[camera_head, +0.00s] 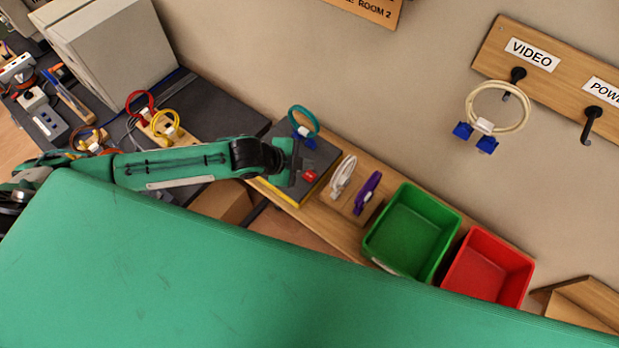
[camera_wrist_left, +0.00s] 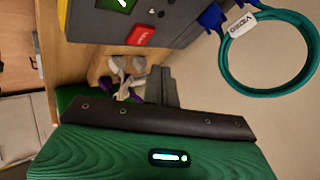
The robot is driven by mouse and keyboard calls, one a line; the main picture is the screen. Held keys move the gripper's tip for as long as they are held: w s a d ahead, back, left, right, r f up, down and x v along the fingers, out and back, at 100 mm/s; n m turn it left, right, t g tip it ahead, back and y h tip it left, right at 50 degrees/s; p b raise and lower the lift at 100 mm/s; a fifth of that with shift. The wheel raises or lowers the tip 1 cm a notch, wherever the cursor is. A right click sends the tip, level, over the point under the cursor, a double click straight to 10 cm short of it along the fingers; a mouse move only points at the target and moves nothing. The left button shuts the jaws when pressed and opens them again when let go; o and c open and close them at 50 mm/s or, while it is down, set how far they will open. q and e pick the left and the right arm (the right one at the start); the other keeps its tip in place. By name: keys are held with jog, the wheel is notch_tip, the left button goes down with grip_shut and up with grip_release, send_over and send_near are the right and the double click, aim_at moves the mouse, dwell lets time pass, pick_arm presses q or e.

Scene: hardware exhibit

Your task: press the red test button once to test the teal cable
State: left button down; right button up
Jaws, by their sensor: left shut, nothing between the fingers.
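The tester is a dark grey box (camera_head: 322,158) with a yellow lower edge, on the wooden shelf in the head view. Its red test button (camera_head: 309,176) shows just right of my left gripper (camera_head: 294,163); the button also shows in the left wrist view (camera_wrist_left: 140,36), near a lit green screen (camera_wrist_left: 116,4). The teal cable (camera_head: 313,115) is a loop with blue connectors at the tester's far edge; in the left wrist view (camera_wrist_left: 229,63) it bears a white VIDEO tag. My left gripper is shut and empty, over the tester; contact with the button cannot be told. My right gripper is not in view.
A white cable (camera_head: 343,176) and a purple cable (camera_head: 368,190) lie right of the tester, then a green bin (camera_head: 449,217) and a red bin (camera_head: 523,272). A cream cable loop (camera_head: 523,103) hangs under the VIDEO sign. Red and yellow cables stand left, near a grey cabinet (camera_head: 120,45).

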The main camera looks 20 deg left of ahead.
aim_at(310, 176)
pick_arm(q)
jog(key=shift+f+b, duration=0.4)
jog(key=shift+f, duration=0.9)
dwell(0.4)
jog(key=shift+f, duration=0.15)
dwell(0.6)
jog(key=shift+f, duration=0.3)
